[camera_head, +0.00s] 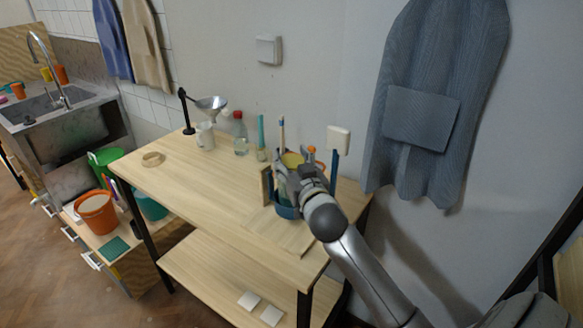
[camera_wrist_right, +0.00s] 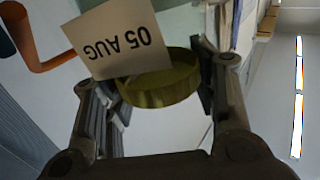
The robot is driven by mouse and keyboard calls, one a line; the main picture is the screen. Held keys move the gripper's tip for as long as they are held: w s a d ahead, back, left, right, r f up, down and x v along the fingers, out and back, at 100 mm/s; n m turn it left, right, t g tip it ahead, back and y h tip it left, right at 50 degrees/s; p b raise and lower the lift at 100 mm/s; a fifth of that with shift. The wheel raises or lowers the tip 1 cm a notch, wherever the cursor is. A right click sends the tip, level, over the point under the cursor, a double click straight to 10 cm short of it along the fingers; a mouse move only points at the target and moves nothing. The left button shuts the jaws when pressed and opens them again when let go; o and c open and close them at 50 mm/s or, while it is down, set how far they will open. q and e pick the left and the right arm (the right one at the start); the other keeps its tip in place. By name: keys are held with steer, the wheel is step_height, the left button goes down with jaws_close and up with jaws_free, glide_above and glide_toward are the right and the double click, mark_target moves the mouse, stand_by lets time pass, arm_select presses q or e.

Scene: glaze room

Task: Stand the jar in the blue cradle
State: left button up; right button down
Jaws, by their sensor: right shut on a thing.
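The jar shows mainly by its yellow lid (camera_head: 291,159), which also shows in the right wrist view (camera_wrist_right: 160,88) with a tag (camera_wrist_right: 115,40) reading "05 AUG" upside down. My right gripper (camera_head: 297,177) is shut on the jar, its fingers on either side of the lid in the wrist view (camera_wrist_right: 158,95). The blue cradle (camera_head: 286,212) is on the wooden table, below and around the gripper, with a blue upright (camera_head: 335,163) behind it. The gripper hides most of the jar and part of the cradle. I cannot tell whether the jar touches the cradle's base. My left gripper is not in view.
The table's left half is mostly clear. A wall stands close behind.

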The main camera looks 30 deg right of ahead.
steer(key=shift+f, duration=0.85)
steer(key=c, duration=0.8)
jaws_free()
steer(key=shift+f, duration=0.1)
steer(key=shift+s, duration=0.1)
steer(key=shift+b+v, duration=1.05)
steer(key=shift+v, duration=4.9)
steer(key=shift+a, duration=0.1)
